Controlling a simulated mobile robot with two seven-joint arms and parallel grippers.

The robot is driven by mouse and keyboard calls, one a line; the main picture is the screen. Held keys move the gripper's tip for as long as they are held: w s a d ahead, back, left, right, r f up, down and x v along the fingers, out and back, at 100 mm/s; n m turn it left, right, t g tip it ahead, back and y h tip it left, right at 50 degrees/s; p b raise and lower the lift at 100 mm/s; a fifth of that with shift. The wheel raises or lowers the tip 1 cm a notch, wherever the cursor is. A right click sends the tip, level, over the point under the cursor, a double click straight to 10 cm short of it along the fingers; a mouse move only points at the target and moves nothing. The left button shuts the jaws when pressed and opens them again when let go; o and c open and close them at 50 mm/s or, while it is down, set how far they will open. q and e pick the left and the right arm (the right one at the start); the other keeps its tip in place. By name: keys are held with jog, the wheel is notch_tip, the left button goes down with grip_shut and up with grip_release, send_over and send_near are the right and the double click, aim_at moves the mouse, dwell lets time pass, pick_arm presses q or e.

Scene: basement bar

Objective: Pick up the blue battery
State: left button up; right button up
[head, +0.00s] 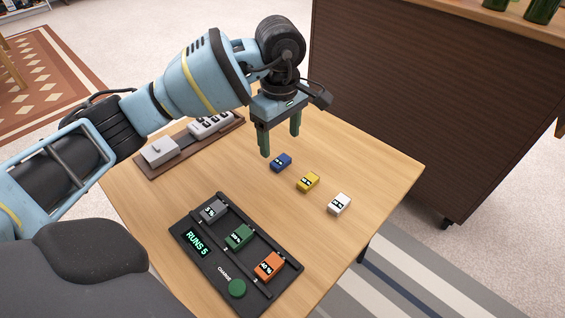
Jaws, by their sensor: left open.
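The blue battery (281,162) lies on the wooden table, at the far end of a loose row with a yellow battery (308,181) and a white battery (339,203). My left gripper (280,143) points down above the table, just behind the blue battery in the picture. Its two green fingers are apart with nothing between them. The gripper appears apart from the blue battery; its exact height is hard to tell. My right gripper is not in view.
A black charger (187,234) with a "RUNS 5" display holds grey (213,210), green (239,236) and orange (269,265) batteries; a green button (237,289) is at its front. A brown tray (150,174) with light grey devices lies at the back left. A dark cabinet (400,110) stands behind the table.

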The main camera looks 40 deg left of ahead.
aim_at(281, 160)
pick_arm(q)
jog(key=shift+s+d+f+b, duration=0.1)
jog(key=shift+f+b, duration=0.5)
jog(key=shift+f, duration=0.8)
jog(key=shift+s+d+f+b, duration=0.1)
jog(key=shift+f+b, duration=0.45)
jog(key=shift+f, duration=0.8)
jog(key=shift+r, duration=0.1)
jog(key=shift+c, duration=0.8)
jog(key=c, duration=0.9)
